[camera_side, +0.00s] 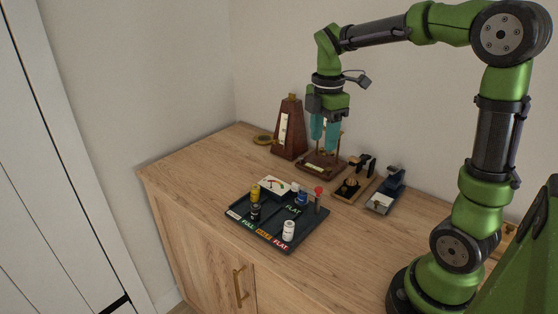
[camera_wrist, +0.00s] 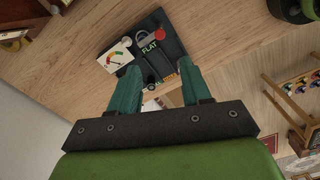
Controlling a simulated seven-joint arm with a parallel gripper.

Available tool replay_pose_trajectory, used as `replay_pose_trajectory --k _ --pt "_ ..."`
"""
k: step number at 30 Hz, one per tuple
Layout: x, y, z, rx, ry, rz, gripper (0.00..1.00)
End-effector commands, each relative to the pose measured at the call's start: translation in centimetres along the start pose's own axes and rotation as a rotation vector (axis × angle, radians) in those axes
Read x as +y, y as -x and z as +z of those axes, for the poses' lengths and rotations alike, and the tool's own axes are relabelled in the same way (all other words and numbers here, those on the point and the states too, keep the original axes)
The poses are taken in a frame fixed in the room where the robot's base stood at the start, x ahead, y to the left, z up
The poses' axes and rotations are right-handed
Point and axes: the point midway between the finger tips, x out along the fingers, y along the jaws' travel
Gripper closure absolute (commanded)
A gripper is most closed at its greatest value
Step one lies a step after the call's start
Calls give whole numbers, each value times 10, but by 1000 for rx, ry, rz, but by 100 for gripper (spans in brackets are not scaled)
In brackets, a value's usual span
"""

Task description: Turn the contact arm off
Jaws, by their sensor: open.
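A dark battery-tester tray (camera_side: 274,214) sits on the wooden cabinet top, and it also shows in the wrist view (camera_wrist: 176,48). It has a white gauge card (camera_side: 274,185) with a coloured scale. An upright lever with a red knob (camera_side: 318,190) stands at the tray's right back edge and looks like the contact arm. Its red knob also shows in the wrist view (camera_wrist: 160,33). My gripper (camera_side: 324,144) is open and empty, with teal fingers pointing down. It is above and behind the tray, apart from the lever.
Several batteries stand on the tray, including a yellow one (camera_side: 255,193) and a white one (camera_side: 288,231). A dark wooden metronome (camera_side: 288,135) and a brown-based brass apparatus (camera_side: 318,167) stand behind. Two small devices stand right.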

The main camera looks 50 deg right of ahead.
Motion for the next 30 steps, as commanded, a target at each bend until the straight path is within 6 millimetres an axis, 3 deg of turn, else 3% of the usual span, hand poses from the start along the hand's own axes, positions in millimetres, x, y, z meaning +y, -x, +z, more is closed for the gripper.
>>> replay_pose_trajectory --k 6,15,21,30 --pt "-1 -50 0 0 -1 -7 52" --pt "-1 -111 0 1 -2 -6 52" --pt "0 -133 0 1 -2 -2 52" --pt "0 -138 0 1 -3 0 52"
